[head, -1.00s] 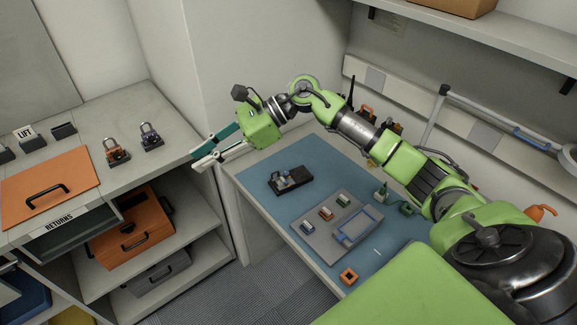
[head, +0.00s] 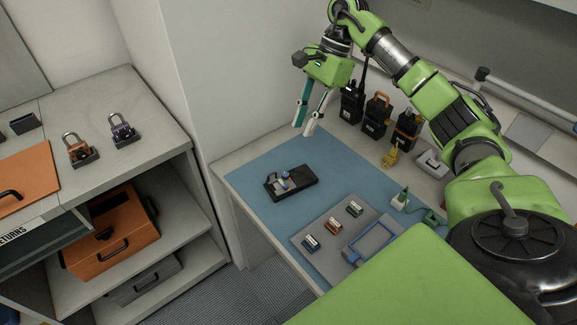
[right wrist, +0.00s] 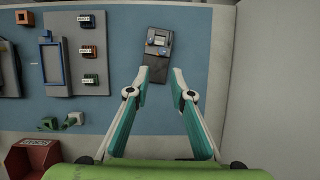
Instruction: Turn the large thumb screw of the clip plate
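The clip plate appears to be the small black base (head: 307,185) with a grey metal clip and a blue part on it, lying on the blue mat. The large thumb screw cannot be told apart clearly at this size. In the right wrist view the same black piece (right wrist: 157,48) lies just beyond my fingertips. My right gripper (head: 303,129) points down, above and behind the piece in the head view, with a clear gap. In the right wrist view its two teal and white fingers (right wrist: 160,70) are spread and empty. My left gripper is not in view.
A grey tray (head: 309,222) with several small coloured blocks and a blue frame (head: 372,243) lies nearer on the mat (head: 255,180). Black radios (head: 352,103) stand along the back. Two padlocks (head: 122,128) sit on the left shelf unit. A wall borders the mat's far left.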

